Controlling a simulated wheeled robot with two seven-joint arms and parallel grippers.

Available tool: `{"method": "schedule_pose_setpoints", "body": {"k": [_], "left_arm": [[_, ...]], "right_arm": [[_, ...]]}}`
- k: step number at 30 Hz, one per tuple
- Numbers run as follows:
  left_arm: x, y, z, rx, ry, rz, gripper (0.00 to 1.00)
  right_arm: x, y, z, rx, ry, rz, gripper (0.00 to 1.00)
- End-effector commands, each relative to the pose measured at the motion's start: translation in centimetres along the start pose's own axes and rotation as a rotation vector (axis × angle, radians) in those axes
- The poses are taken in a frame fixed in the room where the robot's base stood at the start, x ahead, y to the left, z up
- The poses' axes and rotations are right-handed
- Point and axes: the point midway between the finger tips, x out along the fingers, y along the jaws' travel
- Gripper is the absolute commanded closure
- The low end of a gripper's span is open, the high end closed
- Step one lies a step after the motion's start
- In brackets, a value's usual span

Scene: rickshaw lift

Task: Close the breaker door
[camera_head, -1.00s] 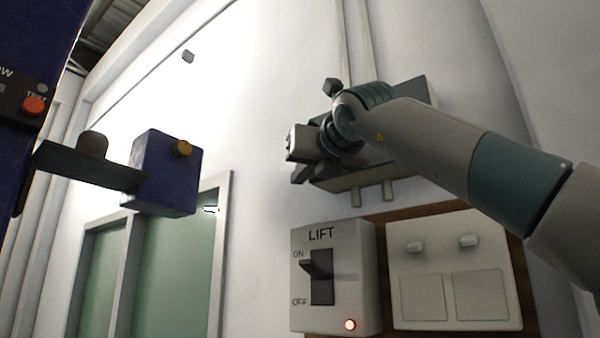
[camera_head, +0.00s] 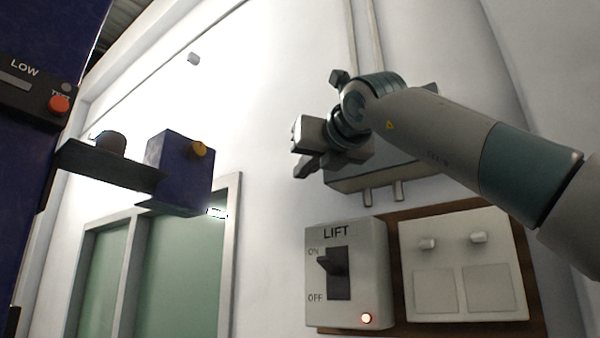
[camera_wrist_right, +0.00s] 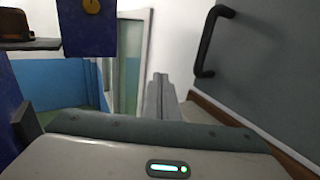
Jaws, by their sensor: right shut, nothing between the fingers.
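The grey breaker box (camera_head: 372,183) is on the wall, mostly hidden behind my right wrist and arm in the head view. My right gripper (camera_head: 300,147) is in front of its left side, shut and empty. In the right wrist view the shut fingers (camera_wrist_right: 160,97) point past a large grey panel, which looks like the breaker door (camera_wrist_right: 270,60), with a dark handle (camera_wrist_right: 209,40). The fingers are left of the handle and appear apart from it. I cannot tell how far the door stands open. My left gripper is out of view.
Below the box are a LIFT switch box (camera_head: 372,270) with a red light and a pale switch panel (camera_head: 460,265) on a brown board (camera_head: 396,300). A blue box with a yellow knob (camera_head: 178,170) juts out at left. Free air lies between it and my right gripper.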

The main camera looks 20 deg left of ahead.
Motion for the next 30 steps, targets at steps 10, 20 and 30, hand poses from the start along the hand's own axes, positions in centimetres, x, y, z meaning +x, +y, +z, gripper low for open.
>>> {"method": "schedule_pose_setpoints", "body": {"k": [10,20,30], "left_arm": [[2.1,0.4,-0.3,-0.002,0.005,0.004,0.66],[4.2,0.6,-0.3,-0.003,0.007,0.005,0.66],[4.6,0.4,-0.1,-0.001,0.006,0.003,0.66]], "right_arm": [[-1.7,3.2,-0.2,-0.004,-0.002,0.004,1.00],[-4.2,7.2,-0.3,-0.005,-0.002,0.003,1.00],[-5.0,8.5,0.0,-0.002,0.000,0.002,1.00]]}}
